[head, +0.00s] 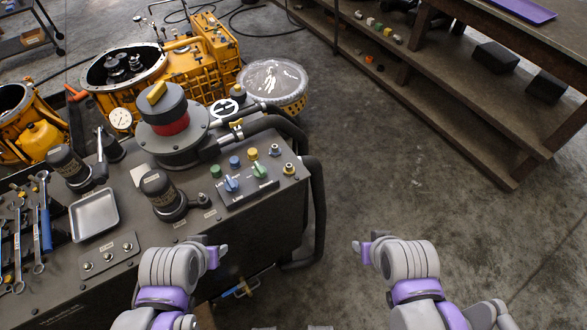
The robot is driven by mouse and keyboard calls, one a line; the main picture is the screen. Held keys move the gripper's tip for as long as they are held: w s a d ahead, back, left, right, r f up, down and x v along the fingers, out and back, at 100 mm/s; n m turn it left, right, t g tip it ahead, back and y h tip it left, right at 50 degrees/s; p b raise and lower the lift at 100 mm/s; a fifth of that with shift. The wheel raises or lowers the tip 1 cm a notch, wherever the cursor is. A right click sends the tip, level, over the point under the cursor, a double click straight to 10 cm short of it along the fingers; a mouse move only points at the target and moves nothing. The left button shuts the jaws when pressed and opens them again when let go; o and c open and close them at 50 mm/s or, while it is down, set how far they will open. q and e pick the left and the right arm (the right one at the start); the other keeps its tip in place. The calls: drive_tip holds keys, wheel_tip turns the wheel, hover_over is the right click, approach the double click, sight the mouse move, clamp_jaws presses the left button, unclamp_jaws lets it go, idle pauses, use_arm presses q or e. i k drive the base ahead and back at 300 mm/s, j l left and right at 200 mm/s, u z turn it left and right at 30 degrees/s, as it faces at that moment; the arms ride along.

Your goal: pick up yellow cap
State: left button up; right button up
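Several small yellow parts show in the head view, and I cannot tell for sure which is the yellow cap. A yellow block-like piece (157,92) sits on top of the dark cylinder with a red band. A yellow round knob (253,153) is on the machine's control panel. My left gripper (218,252) is over the machine's front edge, nearer to me than the panel. My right gripper (361,248) is over the floor to the right of the machine. Neither visibly holds anything; their finger gaps are unclear.
The dark machine (230,222) carries a metal tray (94,215), wrenches (45,215) and upright black cylinders. Black hoses (318,210) curve along its right side. Yellow housings (205,60) and a bucket (290,103) stand behind. A wooden shelf (500,150) is at right; floor between is clear.

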sight(252, 154)
drive_tip(key=k+l+u, duration=0.15)
drive_tip(key=l, duration=0.35)
drive_tip(key=l+u, duration=0.1)
drive_tip(key=l, duration=0.4)
drive_tip(key=i+l+u, duration=0.1)
drive_tip(key=l, duration=0.25)
drive_tip(key=i+l+u, duration=0.1)
drive_tip(key=l, duration=0.25)
drive_tip(key=i+l+u, duration=0.1)
drive_tip(key=l, duration=0.25)
drive_tip(key=i+l+u, duration=0.25)
drive_tip(key=i+l, duration=0.15)
drive_tip(key=i, duration=0.2)
